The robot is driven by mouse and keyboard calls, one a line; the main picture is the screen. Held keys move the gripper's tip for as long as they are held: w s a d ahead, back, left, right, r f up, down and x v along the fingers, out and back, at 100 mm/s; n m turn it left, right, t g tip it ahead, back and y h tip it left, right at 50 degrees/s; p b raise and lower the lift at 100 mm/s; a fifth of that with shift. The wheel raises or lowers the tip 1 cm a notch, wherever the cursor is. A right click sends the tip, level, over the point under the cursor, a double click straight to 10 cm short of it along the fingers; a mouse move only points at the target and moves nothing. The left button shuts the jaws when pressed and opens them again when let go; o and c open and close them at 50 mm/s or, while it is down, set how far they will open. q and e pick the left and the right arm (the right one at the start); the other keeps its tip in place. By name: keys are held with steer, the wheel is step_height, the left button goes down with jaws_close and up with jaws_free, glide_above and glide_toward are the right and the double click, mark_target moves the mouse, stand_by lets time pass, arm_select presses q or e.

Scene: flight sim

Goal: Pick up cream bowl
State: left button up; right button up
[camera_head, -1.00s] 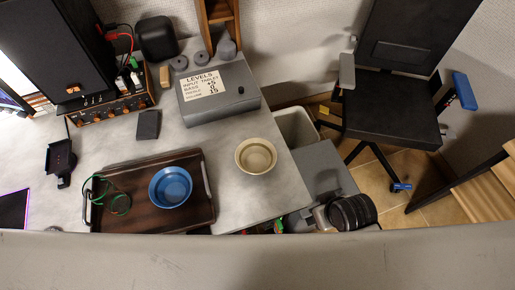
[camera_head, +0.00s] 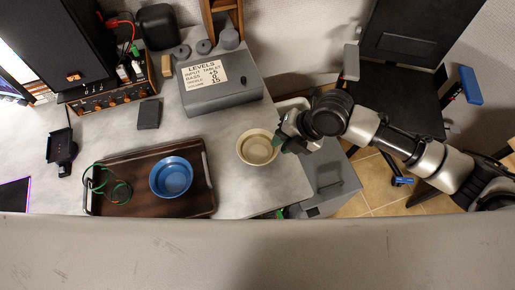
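The cream bowl (camera_head: 257,148) sits upright on the grey table (camera_head: 235,190), near its right edge and right of the tray. My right arm reaches in from the right. My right gripper (camera_head: 281,141) is at the bowl's right rim, very close to it or touching. The hand's own links hide the fingers, so I cannot tell whether they are open or shut. My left gripper is not in view.
A dark wooden tray (camera_head: 133,204) holds a blue bowl (camera_head: 171,177) and a green cable (camera_head: 108,184). A grey box with a LEVELS label (camera_head: 206,74) stands behind the bowl. An office chair (camera_head: 405,95) stands at the right.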

steer(key=w+d+n, duration=0.2)
steer(key=d+n, duration=0.1)
glide_toward(258, 150)
steer(key=shift+s+d+f+g+h, duration=0.3)
steer(key=shift+s+d+f, duration=0.2)
steer(key=shift+s+d, duration=0.15)
steer(key=shift+w+p+x, duration=0.15)
steer(key=shift+p+x, duration=0.2)
steer(key=shift+x, duration=1.05)
steer(key=shift+w+p+x, duration=0.15)
steer(key=shift+p+x, duration=0.2)
steer(key=shift+x, duration=1)
jaws_close()
